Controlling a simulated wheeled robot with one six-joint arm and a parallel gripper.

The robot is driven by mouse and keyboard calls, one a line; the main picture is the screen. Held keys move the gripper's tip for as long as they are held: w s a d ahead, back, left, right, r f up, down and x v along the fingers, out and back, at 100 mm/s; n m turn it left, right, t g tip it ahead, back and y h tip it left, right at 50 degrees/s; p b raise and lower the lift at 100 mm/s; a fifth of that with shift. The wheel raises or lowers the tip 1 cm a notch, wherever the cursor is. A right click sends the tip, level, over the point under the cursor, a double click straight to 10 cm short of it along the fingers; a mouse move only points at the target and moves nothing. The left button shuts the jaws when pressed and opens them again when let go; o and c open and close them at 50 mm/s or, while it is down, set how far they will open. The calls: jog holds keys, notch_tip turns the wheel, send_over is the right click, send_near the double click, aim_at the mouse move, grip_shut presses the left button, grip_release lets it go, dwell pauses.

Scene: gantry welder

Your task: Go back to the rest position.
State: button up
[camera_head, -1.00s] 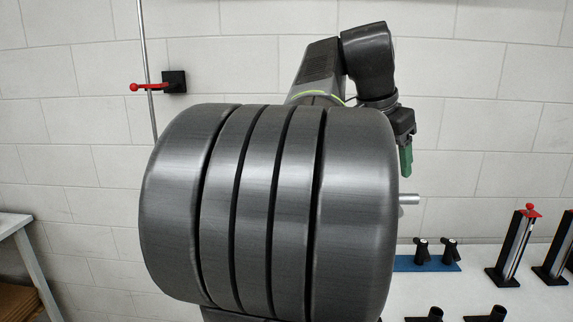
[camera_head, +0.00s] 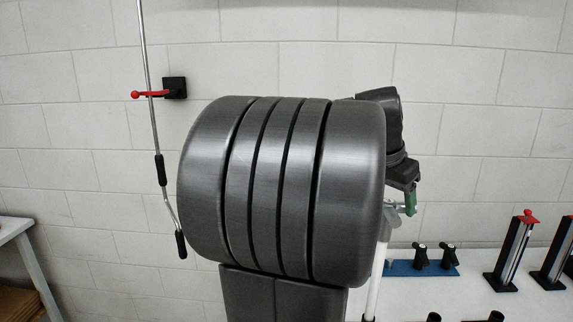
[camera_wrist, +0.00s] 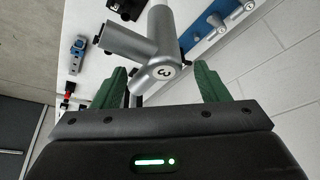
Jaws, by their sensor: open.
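My gripper (camera_head: 410,203) has green fingers and shows at the right of my dark arm in the head view, pointing down above the white table (camera_head: 440,294). In the wrist view my gripper (camera_wrist: 163,78) is open, with a green finger on each side. A grey metal part (camera_head: 392,215) shows just left of the fingers in the head view. My arm hides much of the middle.
A blue base with black knobs (camera_head: 421,269) lies on the table below the gripper. Black upright clamps, one red-topped (camera_head: 515,250), stand at right. A crank rod (camera_head: 159,170) hangs at the left by a red lever (camera_head: 150,94).

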notch_tip(320, 180, up, 7)
jog(key=p, duration=0.4)
jog(key=shift+d, duration=0.1)
